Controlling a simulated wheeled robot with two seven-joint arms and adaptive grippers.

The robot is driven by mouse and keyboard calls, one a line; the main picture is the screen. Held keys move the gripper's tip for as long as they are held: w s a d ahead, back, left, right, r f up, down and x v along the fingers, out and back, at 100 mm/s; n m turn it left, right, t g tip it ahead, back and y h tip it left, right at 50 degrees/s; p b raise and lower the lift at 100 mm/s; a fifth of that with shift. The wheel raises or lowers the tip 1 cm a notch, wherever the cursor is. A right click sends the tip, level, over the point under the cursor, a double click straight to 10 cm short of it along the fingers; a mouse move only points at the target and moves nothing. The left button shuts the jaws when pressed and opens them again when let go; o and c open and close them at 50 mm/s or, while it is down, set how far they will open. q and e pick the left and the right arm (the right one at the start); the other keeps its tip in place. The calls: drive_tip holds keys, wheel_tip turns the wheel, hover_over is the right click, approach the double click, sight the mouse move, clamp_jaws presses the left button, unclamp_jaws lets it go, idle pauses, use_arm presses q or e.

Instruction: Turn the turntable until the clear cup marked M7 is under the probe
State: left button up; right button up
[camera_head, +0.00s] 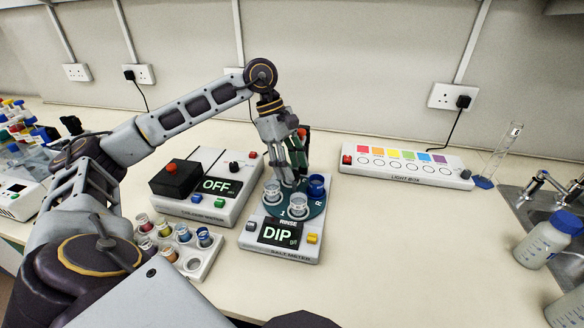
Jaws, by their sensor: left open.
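The dark green turntable (284,213) sits on the white salt meter (300,254), whose screen reads DIP. A clear cup (272,191) stands at its left, another clear cup (298,205) at its front, and a blue cup (316,186) at its right. A label reading RINSE is at the front; the mark M7 is too small to read on any cup. My left gripper (294,178) is open, pointing down over the back of the turntable. Whether it touches a cup, I cannot tell. The probe is largely hidden behind it. My right gripper is out of view.
A box with a screen reading OFF (219,187) and a rack of small jars (194,266) stand left of the meter. A light box (404,168) is at the back right, near a glass cylinder (500,152) and a sink (530,205). The bench right of the meter is clear.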

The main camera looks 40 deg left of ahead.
use_arm(q)
drive_tip(key=v, duration=0.7)
drive_tip(key=shift+f, duration=0.1)
idle(0.5)
